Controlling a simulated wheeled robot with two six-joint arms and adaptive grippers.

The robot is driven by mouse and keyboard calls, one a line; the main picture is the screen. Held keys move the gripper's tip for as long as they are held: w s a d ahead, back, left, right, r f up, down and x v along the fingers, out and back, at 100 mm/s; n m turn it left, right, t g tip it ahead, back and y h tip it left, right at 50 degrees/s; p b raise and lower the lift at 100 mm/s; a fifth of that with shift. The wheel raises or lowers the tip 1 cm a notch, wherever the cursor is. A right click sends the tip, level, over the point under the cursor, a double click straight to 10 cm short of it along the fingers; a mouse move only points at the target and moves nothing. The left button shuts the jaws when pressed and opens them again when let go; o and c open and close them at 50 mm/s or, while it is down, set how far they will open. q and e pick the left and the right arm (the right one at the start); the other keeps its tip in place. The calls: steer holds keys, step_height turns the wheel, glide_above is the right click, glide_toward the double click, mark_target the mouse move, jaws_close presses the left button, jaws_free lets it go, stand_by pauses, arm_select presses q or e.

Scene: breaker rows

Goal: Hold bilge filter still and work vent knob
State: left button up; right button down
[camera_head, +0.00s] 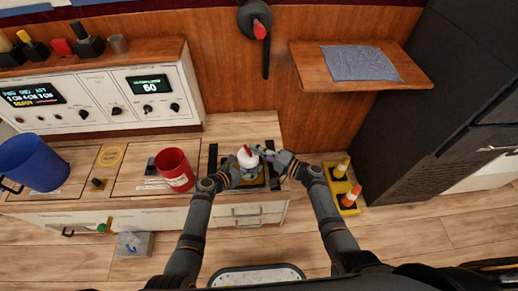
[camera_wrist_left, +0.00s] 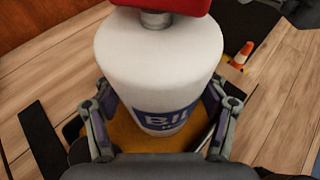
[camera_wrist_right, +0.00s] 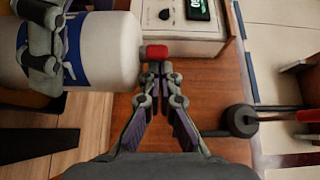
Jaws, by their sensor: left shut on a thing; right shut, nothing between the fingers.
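The bilge filter (camera_head: 247,161) is a white canister with a blue label, standing on the counter's right part. My left gripper (camera_wrist_left: 160,98) is shut on it, one finger on each side of its body in the left wrist view. The red vent knob (camera_wrist_right: 154,52) is at the filter's top end; it also shows at the top of the left wrist view (camera_wrist_left: 165,7), partly cut off. My right gripper (camera_wrist_right: 158,72) is shut and empty, its fingertips close beside the knob. I cannot tell whether they touch it. The white filter body (camera_wrist_right: 112,48) shows at left there.
A red cup (camera_head: 174,170) and a blue bucket (camera_head: 33,162) stand left along the counter. A control panel (camera_head: 95,98) is behind. A wooden shelf with a grey cloth (camera_head: 361,63) is at right.

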steer(key=shift+w, duration=0.15)
steer(key=shift+w+d, duration=0.2)
steer(key=shift+d, duration=0.1)
steer(key=d, duration=1.2)
steer(key=s+m+t+h, duration=0.2)
steer(key=s, duration=0.6)
steer(key=w+a, duration=0.5)
steer(key=a, duration=0.6)
steer(key=shift+a+f, duration=0.15)
steer(key=shift+f, duration=0.05)
